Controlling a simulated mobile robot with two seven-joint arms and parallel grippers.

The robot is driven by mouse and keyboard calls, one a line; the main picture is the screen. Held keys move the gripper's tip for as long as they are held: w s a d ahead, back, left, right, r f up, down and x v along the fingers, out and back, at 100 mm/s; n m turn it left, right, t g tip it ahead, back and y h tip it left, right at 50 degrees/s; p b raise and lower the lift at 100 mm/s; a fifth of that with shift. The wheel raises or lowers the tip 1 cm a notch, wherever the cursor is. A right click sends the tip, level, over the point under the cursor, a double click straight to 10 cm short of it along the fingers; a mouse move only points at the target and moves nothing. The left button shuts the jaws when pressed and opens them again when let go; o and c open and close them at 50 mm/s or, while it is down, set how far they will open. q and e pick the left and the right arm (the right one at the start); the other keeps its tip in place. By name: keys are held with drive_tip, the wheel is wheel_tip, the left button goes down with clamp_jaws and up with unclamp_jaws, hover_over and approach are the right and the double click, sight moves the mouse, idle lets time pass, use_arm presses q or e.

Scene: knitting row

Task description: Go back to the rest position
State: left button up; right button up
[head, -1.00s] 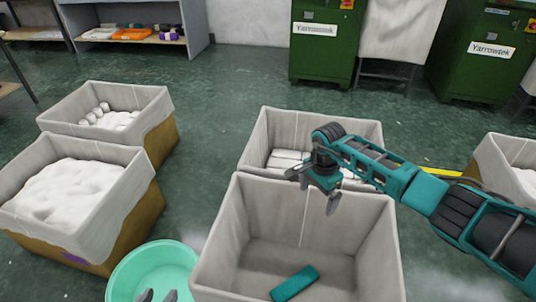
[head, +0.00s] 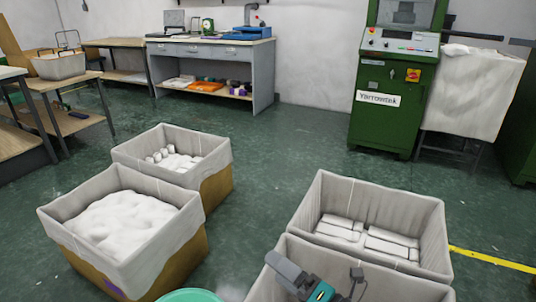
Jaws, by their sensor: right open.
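My right gripper (head: 318,279) is at the bottom edge of the head view, over the nearest lined bin (head: 395,289). Its dark jaws are apart, with a teal part between them, and I see nothing held. Most of that arm is out of the picture. My left gripper is not in view. The floor of the nearest bin is hidden.
Behind the nearest bin stands a lined bin (head: 436,232) with white packs. At left are a bin of white stuff (head: 75,238) and a bin with white rolls (head: 215,160). A green tub (head: 190,296) shows at the bottom. A green machine (head: 384,125) stands behind.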

drive_tip(key=s+d+f+m+g+h, duration=0.1)
drive_tip(key=s+d+f+m+h, duration=0.45)
drive_tip(key=m, duration=0.95)
drive_tip(key=s+d+f+m+g+h, duration=0.1)
drive_tip(key=s+d+f+m+h, duration=0.2)
drive_tip(key=s+d+m+h, duration=0.75)
use_arm(q)
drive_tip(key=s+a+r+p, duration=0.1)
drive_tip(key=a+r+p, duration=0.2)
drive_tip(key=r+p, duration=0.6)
drive_tip(key=p, duration=0.5)
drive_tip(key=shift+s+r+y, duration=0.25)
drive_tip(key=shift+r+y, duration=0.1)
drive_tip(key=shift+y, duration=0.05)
use_arm(e)
wheel_tip(320, 180, up, 9)
drive_tip(key=w+a+m+y, duration=0.1)
drive_tip(key=w+m+y, duration=0.1)
drive_tip(key=m+y, duration=0.1)
drive_tip(key=shift+a+y, duration=0.2)
drive_tip(key=shift+y, duration=0.6)
drive_tip(key=shift+w, duration=0.1)
drive_tip(key=shift+c, duration=0.5)
